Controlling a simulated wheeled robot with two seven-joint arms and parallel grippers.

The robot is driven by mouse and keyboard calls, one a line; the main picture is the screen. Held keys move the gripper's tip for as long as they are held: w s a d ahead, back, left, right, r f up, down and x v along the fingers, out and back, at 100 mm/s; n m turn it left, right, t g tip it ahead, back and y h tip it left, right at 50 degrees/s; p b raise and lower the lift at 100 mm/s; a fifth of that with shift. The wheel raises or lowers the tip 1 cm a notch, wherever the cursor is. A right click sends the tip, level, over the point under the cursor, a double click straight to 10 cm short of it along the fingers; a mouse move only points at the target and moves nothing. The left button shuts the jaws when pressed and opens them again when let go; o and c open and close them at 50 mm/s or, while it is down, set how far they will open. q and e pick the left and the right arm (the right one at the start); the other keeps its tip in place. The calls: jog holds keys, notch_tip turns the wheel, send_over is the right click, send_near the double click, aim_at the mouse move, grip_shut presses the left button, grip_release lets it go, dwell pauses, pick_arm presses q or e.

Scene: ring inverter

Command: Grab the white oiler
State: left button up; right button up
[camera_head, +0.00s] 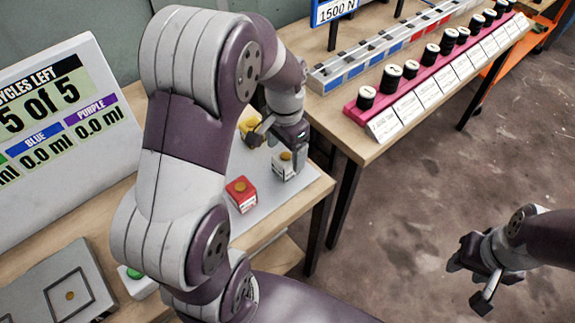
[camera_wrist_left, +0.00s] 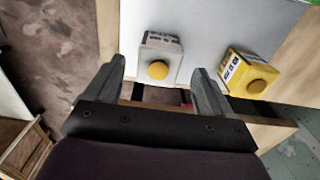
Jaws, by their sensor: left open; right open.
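The white oiler (camera_head: 284,168), a small white block with a yellow-orange button, stands on the light mat of the table. It also shows in the left wrist view (camera_wrist_left: 160,58), between the two finger lines of my left gripper. My left gripper (camera_head: 277,152) is open; one finger overlaps the oiler's right edge in the head view. Its fingers also show in the left wrist view (camera_wrist_left: 159,68). Nothing is clamped, and I cannot tell whether a finger touches the oiler. My right gripper (camera_head: 468,284) is open and empty over the floor at right.
A red oiler (camera_head: 241,194) stands left of the white one. A yellow oiler (camera_wrist_left: 248,73) stands close beside it, partly hidden by my arm in the head view. A pink rack of black-capped parts (camera_head: 440,70) is on the back table. Floor at right is clear.

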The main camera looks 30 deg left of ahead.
aim_at(286, 157)
pick_arm(q)
notch_tip(286, 157, down, 5)
jog(key=shift+f, duration=0.2)
jog(key=shift+d, duration=0.1)
jog(key=c, duration=1.1)
jog(key=shift+r, duration=0.1)
